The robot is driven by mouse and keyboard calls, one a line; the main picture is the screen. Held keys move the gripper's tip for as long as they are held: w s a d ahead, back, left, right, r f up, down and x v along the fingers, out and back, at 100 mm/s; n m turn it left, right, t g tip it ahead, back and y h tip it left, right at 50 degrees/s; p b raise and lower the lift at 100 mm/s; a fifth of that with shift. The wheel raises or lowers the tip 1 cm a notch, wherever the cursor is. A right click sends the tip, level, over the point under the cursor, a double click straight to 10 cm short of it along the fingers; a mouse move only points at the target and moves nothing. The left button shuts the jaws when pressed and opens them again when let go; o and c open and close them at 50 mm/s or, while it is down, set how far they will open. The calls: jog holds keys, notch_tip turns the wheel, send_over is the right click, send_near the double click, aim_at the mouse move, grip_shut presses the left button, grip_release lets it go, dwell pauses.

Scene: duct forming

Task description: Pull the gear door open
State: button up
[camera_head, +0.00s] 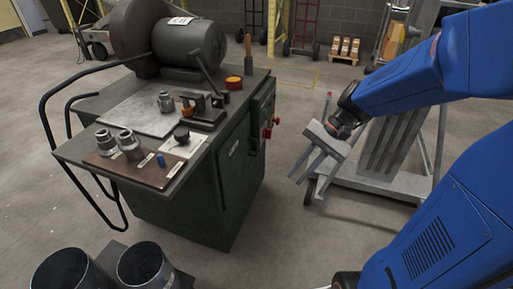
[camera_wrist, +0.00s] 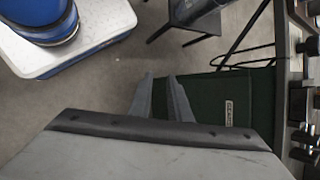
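The dark green machine cabinet (camera_head: 185,205) stands left of centre in the head view. Its right side has a panel (camera_head: 238,175) with a small pale plate (camera_head: 232,148), which looks like the gear door. My gripper (camera_head: 304,178) is in free air to the right of the cabinet, fingers pointing down and left. Its two grey fingers (camera_wrist: 161,80) are apart with nothing between them.
Red knobs (camera_head: 268,130) stick out from the cabinet's right side. A grey wheeled cart (camera_head: 375,180) stands close behind my gripper. Dark round tubes (camera_head: 146,264) stand in front of the machine. The floor between cabinet and gripper is clear.

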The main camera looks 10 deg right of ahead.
jog(key=w+d+f+m+y, duration=0.1)
jog(key=w+f+m+y, duration=0.2)
jog(key=w, duration=0.3)
jog(key=w+f+m+y, duration=0.2)
jog(key=w+m+y, duration=0.1)
jog(key=w, duration=0.4)
jog(key=m+t+y, duration=0.4)
jog(key=m+t, duration=0.3)
jog(key=m, duration=0.2)
send_near(256, 146)
jog(key=x, duration=1)
jog(key=shift+w+d+f, duration=0.15)
jog(key=shift+w+f, duration=0.15)
jog(key=shift+f, duration=0.1)
grip_shut()
